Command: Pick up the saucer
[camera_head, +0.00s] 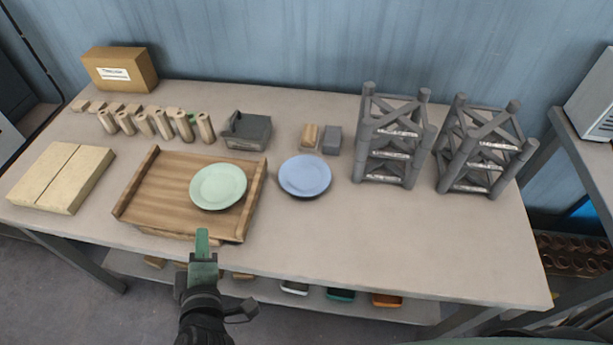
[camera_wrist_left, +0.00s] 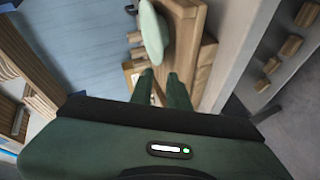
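A pale green saucer (camera_head: 218,186) lies on the right part of a wooden tray (camera_head: 160,190) with raised sides. A blue saucer (camera_head: 305,176) lies on the table just right of the tray. My left gripper (camera_head: 202,242) is at the tray's front edge, below the green saucer in the head view and apart from it. In the left wrist view, the green saucer (camera_wrist_left: 152,35) appears edge-on beyond the fingertips. The two fingers of the left gripper (camera_wrist_left: 161,78) stand apart with nothing between them. My right gripper is not in view.
Two grey racks (camera_head: 392,140) (camera_head: 480,150) stand at the right. Wooden cylinders (camera_head: 160,122), a grey box (camera_head: 246,131) and small blocks (camera_head: 310,135) are behind. A flat beige box (camera_head: 62,178) lies left. The table's front right (camera_head: 420,245) is clear.

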